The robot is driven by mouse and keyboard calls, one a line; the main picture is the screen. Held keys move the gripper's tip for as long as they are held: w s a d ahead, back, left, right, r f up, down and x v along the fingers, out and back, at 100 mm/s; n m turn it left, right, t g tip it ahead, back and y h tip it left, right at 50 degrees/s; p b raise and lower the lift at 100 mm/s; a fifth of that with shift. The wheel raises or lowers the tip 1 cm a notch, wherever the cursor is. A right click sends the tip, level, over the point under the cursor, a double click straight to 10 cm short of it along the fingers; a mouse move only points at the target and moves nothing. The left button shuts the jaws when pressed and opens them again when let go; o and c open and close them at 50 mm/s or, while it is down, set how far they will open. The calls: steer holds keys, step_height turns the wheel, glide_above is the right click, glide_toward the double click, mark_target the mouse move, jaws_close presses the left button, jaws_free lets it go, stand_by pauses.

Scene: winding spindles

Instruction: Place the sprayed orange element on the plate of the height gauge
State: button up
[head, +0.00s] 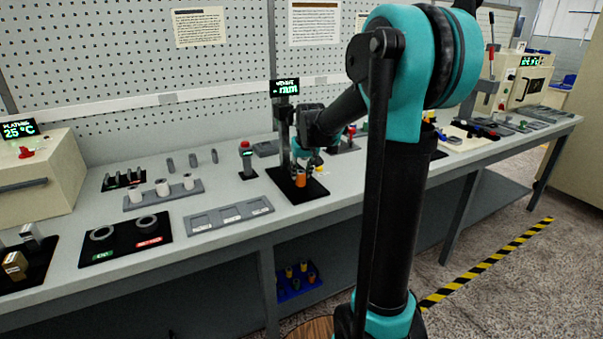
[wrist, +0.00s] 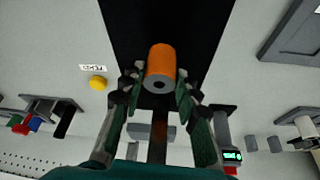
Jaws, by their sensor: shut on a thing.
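The orange element (wrist: 162,62) is a short orange cylinder with a grey end face and a dark centre hole. In the wrist view it is between the fingers of my gripper (wrist: 159,88), which is shut on it. In the head view the orange element (head: 300,178) is at the black plate of the height gauge (head: 297,190). The gauge has a dark upright column and a green-lit display (head: 285,87). My gripper (head: 302,170) is over this plate, partly hidden by my arm. I cannot tell whether the element touches the plate.
A grey three-part tray (head: 229,216) lies left of the gauge. A yellow button (wrist: 97,83) is near the plate.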

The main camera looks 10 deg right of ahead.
steer(key=shift+f, duration=0.1)
steer(key=o, duration=1.2)
steer(key=shift+c, duration=0.2)
steer(key=a+v, duration=0.1)
steer(key=v, duration=1.1)
steer(key=s+d+f, duration=0.2)
steer(key=s+f, duration=0.9)
steer(key=s, duration=0.2)
steer(key=s+d+f+m, duration=0.1)
steer(key=s+d+f, duration=0.1)
steer(key=s+f, duration=1)
steer(key=shift+s+d+f+h, duration=0.15)
steer(key=shift+s+d+h, duration=0.1)
steer(key=shift+s+h, duration=0.1)
